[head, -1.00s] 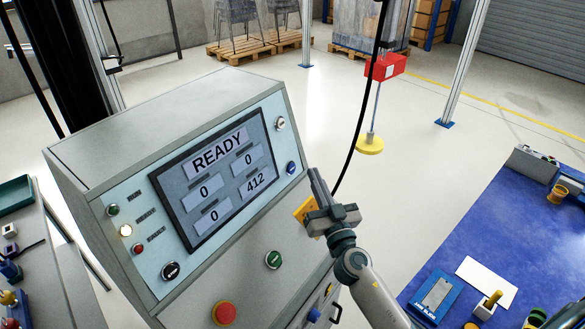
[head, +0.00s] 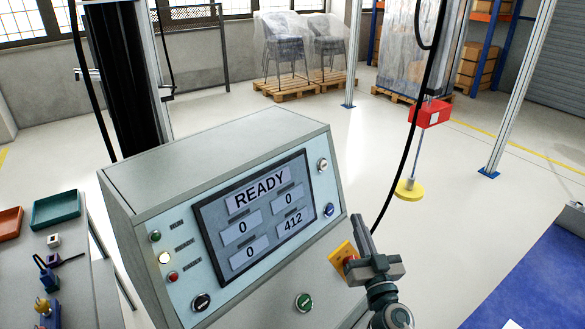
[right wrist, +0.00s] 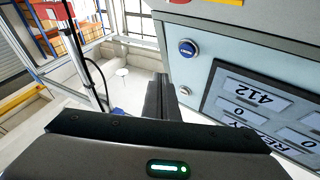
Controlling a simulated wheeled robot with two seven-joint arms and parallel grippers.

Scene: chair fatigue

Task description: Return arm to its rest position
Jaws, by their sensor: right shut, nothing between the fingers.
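My right gripper (head: 362,236) is at the lower right of the head view, just right of the control console (head: 218,158). Its jaws are shut and empty, pointing up and away. It appears apart from the console. In the right wrist view the closed fingers (right wrist: 160,98) show beside the console front (right wrist: 188,72), which appears upside down. The console screen (head: 258,208) reads READY, with several number fields, one showing 412. My left gripper is not in view.
A yellow-and-red switch (head: 345,262) sits behind my right gripper. A red box (head: 430,114) with a yellow disc (head: 408,190) hangs beyond it. A blue-topped table (head: 535,285) is at right, a grey bench (head: 70,285) with trays at left. Open floor lies between console and table.

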